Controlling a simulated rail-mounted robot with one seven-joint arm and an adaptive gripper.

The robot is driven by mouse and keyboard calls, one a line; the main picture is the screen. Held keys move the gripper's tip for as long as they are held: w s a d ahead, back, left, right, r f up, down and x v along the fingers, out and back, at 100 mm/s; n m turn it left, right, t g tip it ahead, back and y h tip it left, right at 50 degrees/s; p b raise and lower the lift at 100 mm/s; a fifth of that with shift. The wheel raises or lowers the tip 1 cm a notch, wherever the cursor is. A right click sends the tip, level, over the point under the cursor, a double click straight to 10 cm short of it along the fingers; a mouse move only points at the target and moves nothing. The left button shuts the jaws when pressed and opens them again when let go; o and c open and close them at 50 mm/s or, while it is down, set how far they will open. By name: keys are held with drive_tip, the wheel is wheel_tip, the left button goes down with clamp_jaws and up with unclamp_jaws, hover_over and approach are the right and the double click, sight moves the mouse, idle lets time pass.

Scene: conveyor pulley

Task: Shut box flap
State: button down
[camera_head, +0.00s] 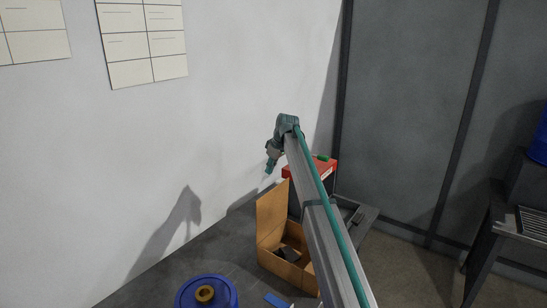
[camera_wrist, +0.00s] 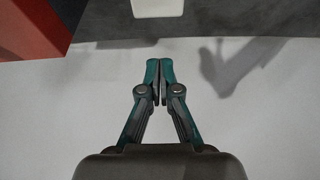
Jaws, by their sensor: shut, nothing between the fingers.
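A cardboard box (camera_head: 275,248) stands on the dark table, partly hidden behind my arm. One tall flap (camera_head: 271,212) stands upright at its left back side, and the box is open at the top. Dark items (camera_head: 288,254) lie inside it. My gripper (camera_head: 269,171) is in the air above and behind the box, near the white wall, apart from the flap. In the wrist view my gripper (camera_wrist: 159,64) is shut, its teal fingertips together with nothing between them. The box does not clearly show in the wrist view.
A red box (camera_head: 325,169) stands behind the cardboard box; a red surface also shows at the wrist view's top left (camera_wrist: 35,28). A blue round container (camera_head: 207,292) and a small blue item (camera_head: 277,300) are at the table's front. The white wall (camera_head: 230,90) runs along the left.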

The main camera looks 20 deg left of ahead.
drive_tip(key=shift+s+d+f+p, duration=0.2)
drive_tip(key=shift+d+f+p, duration=0.35)
drive_tip(key=shift+d, duration=0.25)
drive_tip(key=shift+s+d+f+p, duration=0.2)
drive_tip(key=shift+d+f+p, duration=0.2)
drive_tip(key=shift+d+p, duration=0.3)
drive_tip(key=shift+s+d+b, duration=0.1)
drive_tip(key=shift+b, duration=0.2)
